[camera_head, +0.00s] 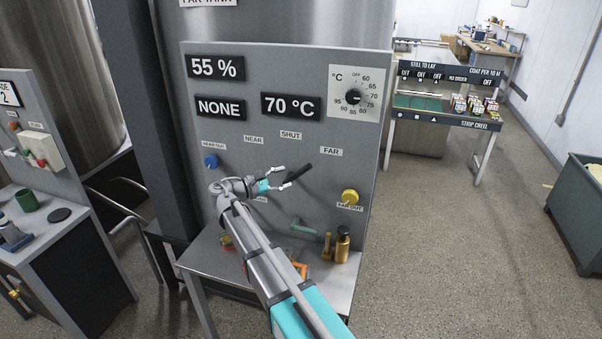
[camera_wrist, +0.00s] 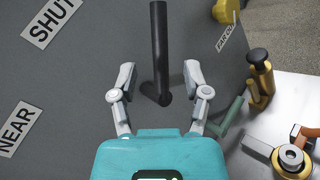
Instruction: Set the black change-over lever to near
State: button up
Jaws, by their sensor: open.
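The black change-over lever (camera_head: 300,173) is on the grey panel and slants up to the right, with its free end toward the FAR label (camera_head: 331,151). The NEAR label (camera_head: 254,140) and SHUT label (camera_head: 290,135) are up and to its left. My gripper (camera_head: 285,178) is open at the lever's lower left end. In the wrist view, the lever (camera_wrist: 159,45) runs between and beyond the open fingers of my gripper (camera_wrist: 158,75), with a visible gap on both sides. I cannot tell how deep the fingertips are relative to it.
A blue knob (camera_head: 211,161) is left of the lever, and a yellow knob (camera_head: 350,197) is to the right. Below are a green handle (camera_head: 303,227) and a brass-coloured bottle with a black top (camera_head: 342,244) on the metal shelf (camera_head: 340,279).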

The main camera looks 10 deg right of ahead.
aim_at(298, 173)
jog(key=x, duration=0.6)
jog(key=shift+d, duration=0.25)
grip_shut()
